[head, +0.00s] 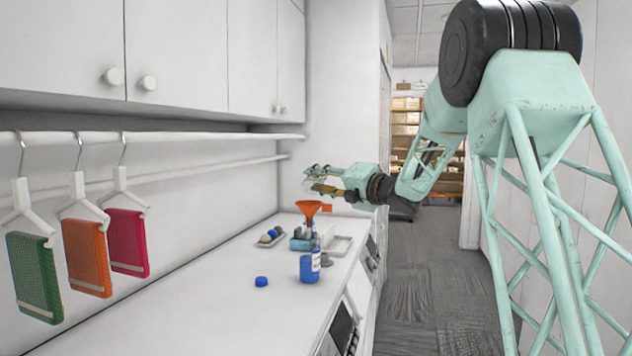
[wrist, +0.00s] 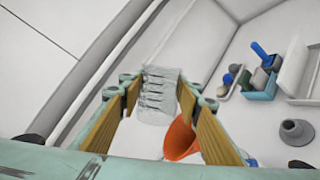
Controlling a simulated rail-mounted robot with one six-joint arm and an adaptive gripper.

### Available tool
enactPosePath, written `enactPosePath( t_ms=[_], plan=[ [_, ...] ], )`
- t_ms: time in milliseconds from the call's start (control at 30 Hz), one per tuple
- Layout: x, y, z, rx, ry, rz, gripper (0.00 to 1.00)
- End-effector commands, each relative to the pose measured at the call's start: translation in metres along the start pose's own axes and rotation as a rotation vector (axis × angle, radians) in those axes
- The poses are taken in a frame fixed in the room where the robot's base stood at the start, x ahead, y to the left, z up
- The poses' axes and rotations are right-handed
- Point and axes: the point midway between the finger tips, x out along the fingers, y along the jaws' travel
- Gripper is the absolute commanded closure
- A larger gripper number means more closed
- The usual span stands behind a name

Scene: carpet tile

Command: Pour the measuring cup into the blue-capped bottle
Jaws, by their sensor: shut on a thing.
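My gripper (head: 322,181) is raised above the counter, near the funnel. In the wrist view my gripper (wrist: 160,108) has its tan-padded fingers on either side of a clear measuring cup (wrist: 160,92) with level marks, and is shut on it. I cannot tell the cup's exact tilt or its contents. An orange funnel (head: 308,208) appears to stand in the neck of the blue bottle (head: 308,268), just below my gripper. The funnel also shows in the wrist view (wrist: 180,139), below the cup. A loose blue cap (head: 261,281) lies on the counter left of the bottle.
Behind the bottle are a tray with small round items (head: 271,237), a teal container (head: 301,243) and a white tray (head: 342,246). A grey conical piece (wrist: 297,131) stands nearby. Hangers with coloured cloths hang from a rail at left. The front counter is clear.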

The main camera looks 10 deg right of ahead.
Motion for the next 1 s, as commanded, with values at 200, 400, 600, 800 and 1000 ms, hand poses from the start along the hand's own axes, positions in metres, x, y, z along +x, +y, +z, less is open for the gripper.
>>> enactPosePath(
  t_ms=[200,400,600,800,1000],
  plan=[
    [-0.0002,0.0013,-0.001,-0.024,-0.002,0.005,0.81],
    [-0.0005,0.0027,-0.002,-0.052,-0.005,0.011,0.81],
    [-0.0008,0.004,-0.0028,-0.08,-0.008,0.017,0.81],
    [-0.0011,0.005,-0.0033,-0.105,-0.011,0.021,0.81],
    [-0.0013,0.0057,-0.0037,-0.12,-0.013,0.024,0.81]
  ],
)
